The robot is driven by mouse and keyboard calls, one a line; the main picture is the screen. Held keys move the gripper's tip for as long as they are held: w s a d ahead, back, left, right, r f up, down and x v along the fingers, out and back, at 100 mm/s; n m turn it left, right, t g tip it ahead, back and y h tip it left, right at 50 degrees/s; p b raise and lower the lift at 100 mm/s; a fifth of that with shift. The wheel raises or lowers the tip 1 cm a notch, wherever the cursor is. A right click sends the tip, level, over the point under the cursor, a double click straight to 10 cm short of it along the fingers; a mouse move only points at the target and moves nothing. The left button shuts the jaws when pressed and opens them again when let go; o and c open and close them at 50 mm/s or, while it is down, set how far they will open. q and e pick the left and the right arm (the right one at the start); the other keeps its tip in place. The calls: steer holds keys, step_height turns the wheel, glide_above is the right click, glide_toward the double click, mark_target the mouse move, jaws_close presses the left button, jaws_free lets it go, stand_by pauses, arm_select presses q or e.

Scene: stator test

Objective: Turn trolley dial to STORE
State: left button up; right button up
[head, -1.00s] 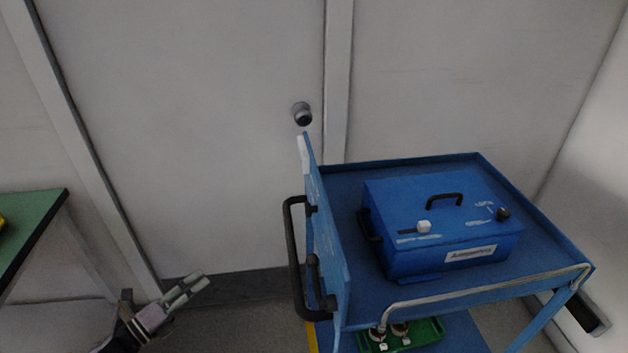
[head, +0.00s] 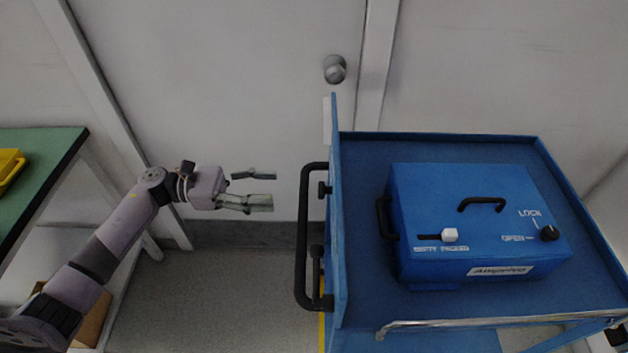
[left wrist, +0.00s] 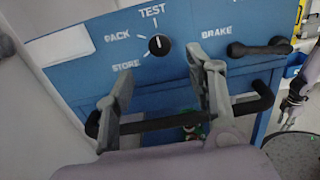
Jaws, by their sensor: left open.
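The trolley dial (left wrist: 159,45) is a small black knob with a white mark on the trolley's blue end panel (left wrist: 85,80). PACK, TEST and STORE are printed around it, and its mark points up toward TEST. In the head view the blue trolley (head: 365,290) shows its panel nearly edge-on, so the dial is hidden. My left gripper (head: 273,190) is open and empty, left of the trolley's black handle (head: 308,235). In the left wrist view its fingers (left wrist: 163,85) are spread below the dial, apart from it. A small gripper, seemingly my right one (left wrist: 287,122), shows at the right edge, its jaws unclear.
The black handle bar (left wrist: 175,122) crosses below the dial, and a black lever (left wrist: 258,48) sits by BRAKE. A blue box (head: 465,205) stands on the trolley. A green table (head: 35,165) is at the left. Floor between table and trolley is mostly clear.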

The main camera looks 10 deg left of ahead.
mark_target(325, 190)
arm_select(q)
steer(key=w+d+p, duration=0.2)
steer(key=d+p, duration=0.1)
steer(key=d, duration=0.7)
arm_select(e)
steer(key=r, duration=0.1)
steer(key=w+r, duration=0.1)
steer(key=d+r, duration=0.1)
steer(key=shift+w+d+r, duration=0.1)
steer(key=shift+w+r, duration=0.15)
steer(key=shift+r, duration=0.15)
arm_select(q)
steer(key=shift+d, duration=0.1)
steer(key=shift+c, duration=0.7)
steer(key=c, duration=1)
arm_select(e)
steer(key=shift+s+a, duration=0.15)
steer(key=shift+a, duration=0.1)
